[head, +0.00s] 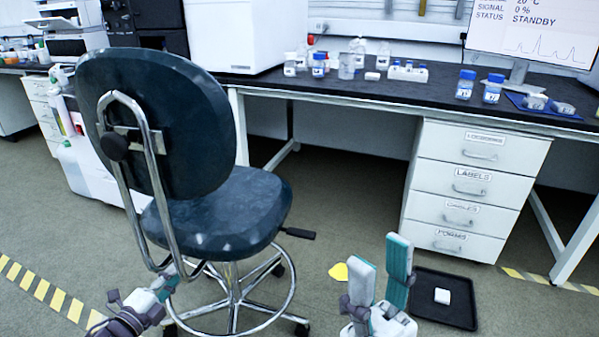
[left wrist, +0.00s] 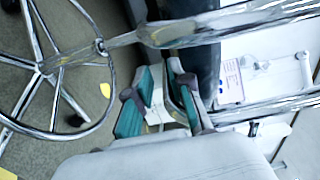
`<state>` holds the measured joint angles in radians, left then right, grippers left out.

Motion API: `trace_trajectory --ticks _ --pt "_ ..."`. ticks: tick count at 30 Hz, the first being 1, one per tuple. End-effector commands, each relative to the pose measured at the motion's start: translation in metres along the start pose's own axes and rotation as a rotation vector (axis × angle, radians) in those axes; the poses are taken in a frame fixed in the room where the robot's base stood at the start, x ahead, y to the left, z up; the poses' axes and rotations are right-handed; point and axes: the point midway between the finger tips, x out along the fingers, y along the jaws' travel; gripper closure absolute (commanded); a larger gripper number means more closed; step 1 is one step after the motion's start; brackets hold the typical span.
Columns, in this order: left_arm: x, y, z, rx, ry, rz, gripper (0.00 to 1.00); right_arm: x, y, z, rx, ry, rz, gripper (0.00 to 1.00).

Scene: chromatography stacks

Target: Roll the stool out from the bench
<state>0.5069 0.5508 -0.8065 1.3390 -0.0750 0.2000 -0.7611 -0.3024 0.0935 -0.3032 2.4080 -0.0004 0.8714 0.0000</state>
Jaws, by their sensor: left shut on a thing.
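The stool (head: 225,215) has a dark blue seat, a dark round-edged backrest (head: 190,105), a bent chrome back tube (head: 158,148) and a chrome foot ring on a castor base. It stands in front of the bench (head: 350,97), backrest towards me. My left gripper (head: 171,277) is at the low bend of the chrome tube and shut on it. In the left wrist view the teal-padded fingers (left wrist: 160,88) reach the chrome tube (left wrist: 195,30); the exact contact is partly hidden. My right gripper (head: 382,270) is open and empty, right of the stool base.
A drawer unit (head: 462,247) stands under the bench right of the stool. A black tray (head: 462,316) with a white block lies on the floor near my right gripper. A yellow piece (head: 338,271) lies by it. White equipment (head: 90,155) stands left of the stool.

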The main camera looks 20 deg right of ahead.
Motion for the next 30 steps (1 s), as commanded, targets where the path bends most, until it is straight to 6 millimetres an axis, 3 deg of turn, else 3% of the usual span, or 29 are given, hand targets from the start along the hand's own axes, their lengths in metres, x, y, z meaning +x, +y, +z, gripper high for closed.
trace_trajectory --ticks 1,12,20,21,24,26,30 --pt "0.007 -0.022 -0.003 0.000 0.016 -0.049 1.00 -0.002 0.000 0.000 -0.001 0.001 -0.001 0.60" --pt "0.007 0.000 -0.002 0.002 0.015 -0.048 1.00 -0.023 0.001 0.005 -0.004 -0.001 -0.004 0.60" --pt "0.006 0.002 -0.002 0.004 0.014 -0.043 1.00 -0.024 0.001 0.006 -0.004 -0.003 -0.004 0.60" --pt "0.006 0.002 -0.002 0.005 0.013 -0.042 0.76 -0.024 0.001 0.006 -0.004 -0.003 -0.004 0.60" --pt "0.006 0.004 -0.001 0.005 0.012 -0.039 0.60 -0.024 0.001 0.006 -0.004 -0.003 -0.004 0.60" --pt "0.005 0.005 -0.001 0.005 0.012 -0.037 0.50 -0.024 0.001 0.006 -0.003 -0.003 -0.004 0.60" --pt "0.005 0.007 -0.002 0.006 0.011 -0.033 0.50 -0.024 0.001 0.006 -0.003 -0.003 -0.004 0.60"
